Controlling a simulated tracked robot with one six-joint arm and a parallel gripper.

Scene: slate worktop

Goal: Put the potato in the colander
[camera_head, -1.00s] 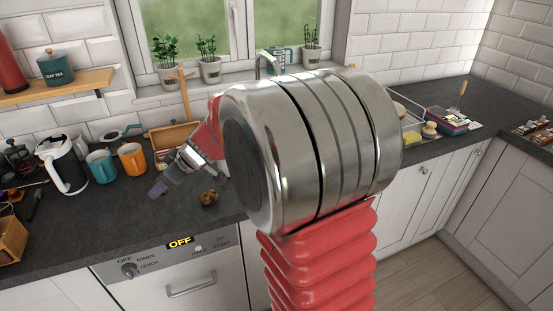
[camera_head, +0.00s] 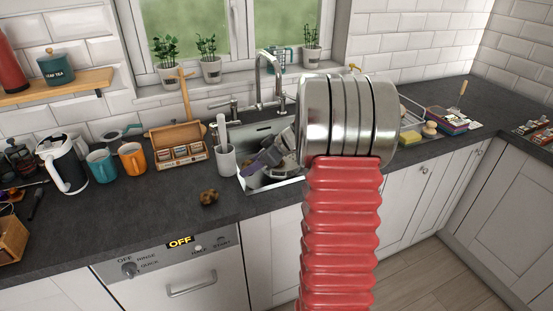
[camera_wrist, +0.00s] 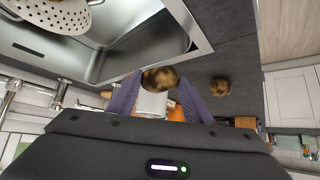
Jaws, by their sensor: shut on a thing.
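In the wrist view my gripper (camera_wrist: 158,88) has its purple fingers shut on a mottled brown potato (camera_wrist: 160,78). The potato is held up close to the near edge of the sink. In the head view my gripper (camera_head: 250,168) hangs over the left part of the sink, and its arm hides part of the basin. The pale colander (camera_wrist: 62,14), with round holes, shows at the top left of the wrist view, cut off by the frame. It is at the sink, apart from the held potato.
The steel sink (camera_wrist: 125,50) has a raised rim. A second brown lumpy thing (camera_head: 209,197) lies on the worktop left of the sink; it shows in the wrist view too (camera_wrist: 220,86). A white utensil holder (camera_head: 226,160), a wooden tea box (camera_head: 180,150) and mugs stand behind.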

